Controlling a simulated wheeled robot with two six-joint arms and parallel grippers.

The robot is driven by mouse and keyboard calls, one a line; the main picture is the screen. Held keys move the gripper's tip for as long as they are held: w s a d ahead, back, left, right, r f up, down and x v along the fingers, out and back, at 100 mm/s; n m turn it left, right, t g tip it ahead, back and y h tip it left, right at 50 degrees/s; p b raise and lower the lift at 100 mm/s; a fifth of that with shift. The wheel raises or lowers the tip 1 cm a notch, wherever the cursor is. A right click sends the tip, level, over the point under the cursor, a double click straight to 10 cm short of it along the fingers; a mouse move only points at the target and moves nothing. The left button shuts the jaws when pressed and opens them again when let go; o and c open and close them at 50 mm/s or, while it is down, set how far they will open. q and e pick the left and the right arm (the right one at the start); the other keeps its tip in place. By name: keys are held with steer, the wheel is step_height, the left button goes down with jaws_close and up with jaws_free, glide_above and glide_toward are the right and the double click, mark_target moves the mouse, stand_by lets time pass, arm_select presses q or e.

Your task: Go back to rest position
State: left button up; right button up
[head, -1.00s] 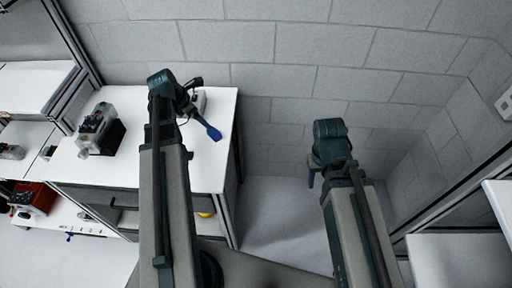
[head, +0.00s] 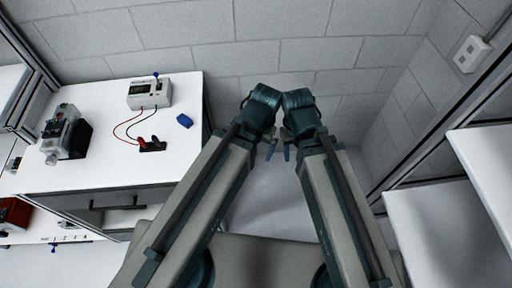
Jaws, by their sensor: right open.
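Both my arms reach forward side by side, their wrists close together in the middle of the head view, over the floor to the right of the white table. My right gripper (head: 286,149) points down and away below its wrist and is open, with nothing seen in it. My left gripper (head: 269,149) shows only as a small dark-blue tip beside it, mostly hidden by its own wrist, so its jaws cannot be read. The two grippers look close together; whether they touch cannot be told.
The white table (head: 110,172) at left carries a meter box (head: 150,94) with red and black leads, a dark-red and black connector (head: 152,145), a small blue block (head: 184,121) and a clear-and-black device (head: 65,135). White surfaces (head: 430,225) stand at right. Floor between is clear.

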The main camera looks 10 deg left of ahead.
step_height(320, 180, down, 4)
steer(key=b, duration=0.3)
steer(key=shift+r, duration=0.25)
stand_by(1.0)
